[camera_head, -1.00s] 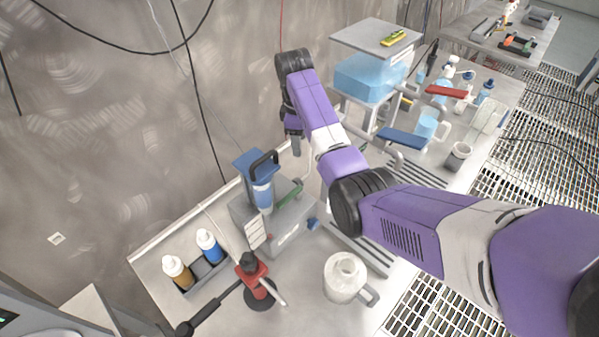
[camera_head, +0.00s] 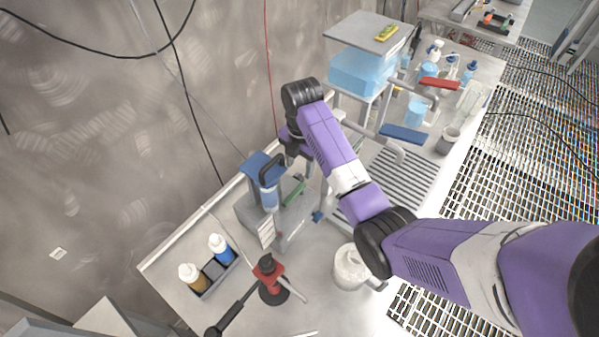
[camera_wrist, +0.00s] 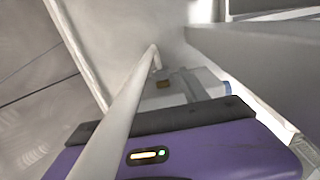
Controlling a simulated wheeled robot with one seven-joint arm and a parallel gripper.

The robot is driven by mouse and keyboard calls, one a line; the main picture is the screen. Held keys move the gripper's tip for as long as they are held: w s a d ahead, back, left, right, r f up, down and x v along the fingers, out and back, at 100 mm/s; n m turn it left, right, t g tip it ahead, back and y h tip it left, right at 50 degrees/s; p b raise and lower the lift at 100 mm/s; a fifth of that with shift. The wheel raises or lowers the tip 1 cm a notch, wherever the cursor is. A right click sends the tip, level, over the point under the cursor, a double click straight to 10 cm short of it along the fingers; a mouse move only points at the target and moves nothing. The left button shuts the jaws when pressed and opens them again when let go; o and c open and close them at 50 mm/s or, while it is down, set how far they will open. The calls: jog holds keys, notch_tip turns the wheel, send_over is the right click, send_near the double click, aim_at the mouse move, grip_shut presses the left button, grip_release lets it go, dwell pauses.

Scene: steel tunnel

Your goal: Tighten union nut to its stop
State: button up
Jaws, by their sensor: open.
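I cannot make out the union nut in either view. A grey unit (camera_head: 292,224) with a blue-topped, clear-bodied cylinder (camera_head: 268,195) and a black handle stands on the steel bench. My gripper (camera_head: 290,158) is small and partly hidden at the end of my purple arm, just above and to the right of the blue top. It is open, and nothing shows between its fingers. In the wrist view, a pale tube (camera_wrist: 125,105) runs diagonally past my purple wrist housing. A pale fitting (camera_wrist: 175,90) lies beyond the dark band. The fingertips do not show there.
A white bottle (camera_head: 221,248) and an amber one stand in a black holder at front left. A red-and-black stand (camera_head: 268,272) and a white jug (camera_head: 349,266) are nearby. A blue tank (camera_head: 360,72) stands behind my arm. Grated floor (camera_head: 540,165) lies right.

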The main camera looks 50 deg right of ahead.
aim_at(298, 174)
jog(key=shift+f, duration=2.35)
grip_shut()
jog(key=shift+w, duration=0.1)
jog(key=shift+g, duration=0.3)
jog(key=shift+w+g, duration=0.2)
jog(key=shift+g, duration=0.4)
jog(key=shift+w+f+g+b, duration=0.1)
jog(key=shift+f+g+b, duration=0.05)
jog(key=shift+g+b, duration=0.55)
jog(key=g+b, duration=0.2)
jog(key=b, duration=0.1)
jog(key=shift+w+g+b, duration=0.1)
jog(key=shift+g+b, duration=0.2)
jog(key=shift+b, duration=0.05)
